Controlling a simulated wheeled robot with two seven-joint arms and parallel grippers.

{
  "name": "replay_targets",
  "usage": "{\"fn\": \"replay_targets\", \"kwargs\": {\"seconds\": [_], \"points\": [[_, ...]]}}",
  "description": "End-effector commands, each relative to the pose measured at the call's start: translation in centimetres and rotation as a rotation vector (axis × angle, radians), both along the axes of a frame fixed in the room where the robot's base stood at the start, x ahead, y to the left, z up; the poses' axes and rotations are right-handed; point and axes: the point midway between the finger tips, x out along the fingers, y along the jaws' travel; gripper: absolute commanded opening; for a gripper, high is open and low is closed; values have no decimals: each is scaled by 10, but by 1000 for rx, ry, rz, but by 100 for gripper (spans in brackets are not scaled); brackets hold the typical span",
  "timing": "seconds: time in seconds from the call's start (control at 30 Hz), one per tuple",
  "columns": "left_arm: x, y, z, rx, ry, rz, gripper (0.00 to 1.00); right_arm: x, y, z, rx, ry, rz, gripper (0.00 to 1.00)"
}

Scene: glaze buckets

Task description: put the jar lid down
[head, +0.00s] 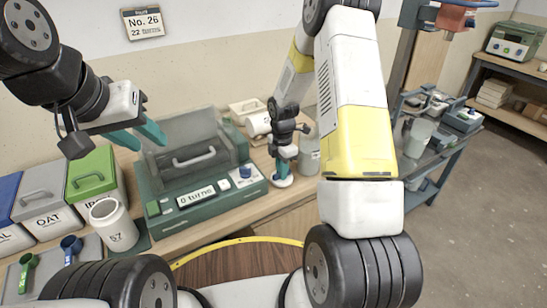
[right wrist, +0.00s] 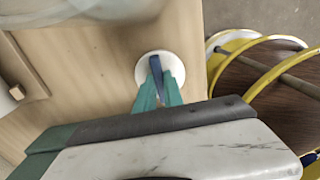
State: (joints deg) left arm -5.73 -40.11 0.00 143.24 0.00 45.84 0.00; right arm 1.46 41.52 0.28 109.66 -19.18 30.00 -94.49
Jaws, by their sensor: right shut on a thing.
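The jar lid is a small white disc with a blue upright grip. In the right wrist view the lid (right wrist: 141,70) sits at the fingertips of my right gripper (right wrist: 157,92), whose teal fingers are shut on the blue grip. In the head view the lid (head: 282,182) is below my right gripper (head: 284,170), over the bench top to the right of the green machine. I cannot tell whether it touches the wood. A white jar (head: 114,228) marked 57 stands uncovered at the left. My left gripper (head: 140,136) is open and empty, above the bench left of the machine.
The green machine (head: 190,199) with a grey hood and "0 turns" display fills the bench middle. Labelled bins (head: 42,196) stand at left, with green and blue scoops in front. A grey container (head: 309,158) stands behind the lid. Bare wood (right wrist: 75,75) lies beside the lid.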

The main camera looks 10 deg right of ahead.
Motion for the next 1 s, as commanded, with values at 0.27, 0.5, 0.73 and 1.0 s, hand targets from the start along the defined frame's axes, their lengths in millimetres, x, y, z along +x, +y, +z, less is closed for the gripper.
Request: {"fn": "replay_targets", "kwargs": {"seconds": [0.27,0.5,0.73,1.0], "points": [[0,0,0,0,0,0,36,0,0,-8,0,-1,0,0],[0,0,0,0,0,0,36,0,0,-11,0,-1,0,30],[0,0,0,0,0,0,36,0,0,-10,0,0,0,34],[0,0,0,0,0,0,36,1,-1,16,0,-4,-2,34]]}}
